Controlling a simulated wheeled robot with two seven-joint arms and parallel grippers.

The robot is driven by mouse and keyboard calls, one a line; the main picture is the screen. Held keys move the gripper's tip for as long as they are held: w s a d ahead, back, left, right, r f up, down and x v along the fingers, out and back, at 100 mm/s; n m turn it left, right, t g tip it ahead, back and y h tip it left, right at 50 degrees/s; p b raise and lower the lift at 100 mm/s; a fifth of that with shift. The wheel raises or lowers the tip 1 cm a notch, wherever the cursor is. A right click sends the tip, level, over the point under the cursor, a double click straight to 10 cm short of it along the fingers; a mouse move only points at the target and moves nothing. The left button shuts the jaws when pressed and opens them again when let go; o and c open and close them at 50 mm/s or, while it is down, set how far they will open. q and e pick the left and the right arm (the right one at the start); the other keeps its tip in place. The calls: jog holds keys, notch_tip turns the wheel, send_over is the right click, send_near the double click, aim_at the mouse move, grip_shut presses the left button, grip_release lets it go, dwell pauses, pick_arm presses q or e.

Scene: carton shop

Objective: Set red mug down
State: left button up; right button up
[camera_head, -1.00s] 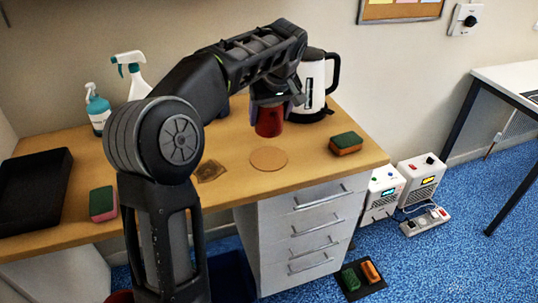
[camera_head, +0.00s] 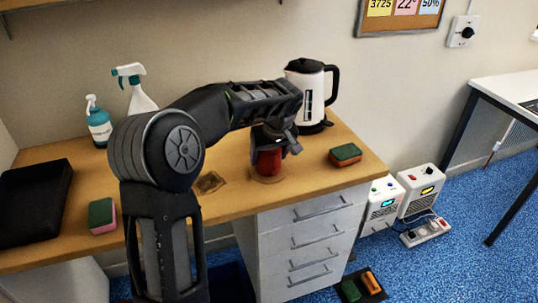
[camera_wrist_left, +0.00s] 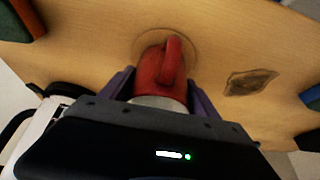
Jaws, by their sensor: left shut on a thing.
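The red mug (camera_head: 268,161) is in my left gripper (camera_head: 269,150), over the round cork coaster (camera_head: 268,179) on the wooden desk. The gripper is shut on the mug from above and hides its top. In the left wrist view the mug (camera_wrist_left: 161,73) shows its handle, between the two fingers of the gripper (camera_wrist_left: 160,85), with the coaster (camera_wrist_left: 139,44) around its far end. The mug is at or very near the coaster; I cannot tell if they touch. My right gripper is not in view.
A white kettle (camera_head: 309,98) stands behind the gripper. A sponge (camera_head: 345,154) lies right of the coaster, a dark stained patch (camera_head: 208,183) to its left. Spray bottles (camera_head: 135,90), another sponge (camera_head: 102,215) and a black tray (camera_head: 33,203) are further left.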

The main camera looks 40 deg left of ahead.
pick_arm(q)
jog(key=shift+f, duration=0.2)
jog(key=shift+f, duration=0.15)
jog(key=o, duration=1.7)
jog(key=shift+r, duration=0.2)
jog(key=shift+r, duration=0.15)
jog(key=v, duration=1.1)
jog(key=shift+s+d+r+b, duration=0.1)
jog(key=shift+d+r+b, duration=0.1)
jog(key=shift+r+b, duration=0.2)
jog(key=shift+f, duration=0.1)
